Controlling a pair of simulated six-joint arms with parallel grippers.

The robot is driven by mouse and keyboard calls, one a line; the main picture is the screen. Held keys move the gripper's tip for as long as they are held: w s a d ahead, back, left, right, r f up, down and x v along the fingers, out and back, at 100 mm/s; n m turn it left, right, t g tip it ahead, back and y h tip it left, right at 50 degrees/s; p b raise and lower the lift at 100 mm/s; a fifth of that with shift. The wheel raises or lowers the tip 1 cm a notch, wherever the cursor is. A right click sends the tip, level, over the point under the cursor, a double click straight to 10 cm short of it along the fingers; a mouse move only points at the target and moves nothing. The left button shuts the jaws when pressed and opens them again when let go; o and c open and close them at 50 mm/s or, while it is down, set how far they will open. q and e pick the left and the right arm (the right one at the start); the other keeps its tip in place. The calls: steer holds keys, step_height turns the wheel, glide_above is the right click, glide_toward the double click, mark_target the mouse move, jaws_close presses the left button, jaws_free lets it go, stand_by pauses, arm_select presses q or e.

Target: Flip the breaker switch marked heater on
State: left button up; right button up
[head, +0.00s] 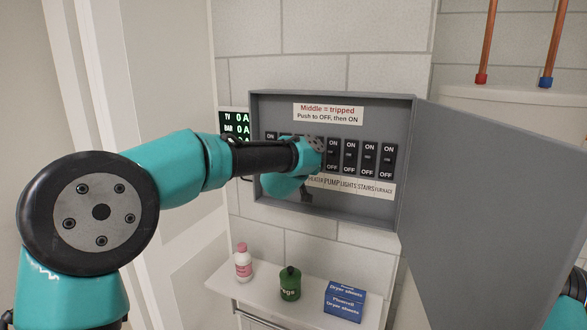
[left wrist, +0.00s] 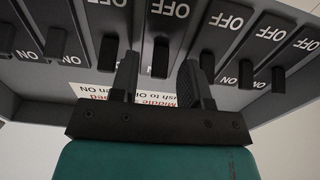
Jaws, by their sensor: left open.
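The breaker panel (head: 405,150) is open on the wall, with a row of black switches between ON and OFF marks. On its label strip (head: 360,188), PUMP, LIGHTS, STAIRS and FURNACE can be read, with a partly covered word ending in "EATER" left of PUMP. My left gripper (head: 316,146) is at the row above that word and hides the heater switch in the head view. In the left wrist view, my left gripper (left wrist: 158,72) is open, its fingers on either side of one black lever (left wrist: 160,58). I cannot tell that lever's exact position. My right gripper is not in view.
The grey panel door (head: 490,180) stands open to the right.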

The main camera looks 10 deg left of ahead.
arm_select(q)
steer(key=v, duration=1.6)
steer(key=shift+f, duration=0.1)
steer(key=a+f+n+g+y, duration=0.1)
steer(key=a+f+g, duration=0.25)
steer(key=f, duration=1.55)
steer(key=a+f+g+y, duration=0.1)
steer(key=a+f+g, duration=0.25)
steer(key=f, duration=1.55)
steer(key=s+a+f+n+g, duration=0.2)
steer(key=s+f+g, duration=0.2)
steer(key=s+f, duration=0.8)
steer(key=s+a+f+n+g, duration=0.2)
steer(key=s+f+g, duration=0.3)
steer(key=s+f, duration=0.7)
steer(key=shift+s+a+f+g+h, duration=0.25)
steer(key=shift+a+f+h, duration=0.2)
steer(key=shift+f, duration=0.45)
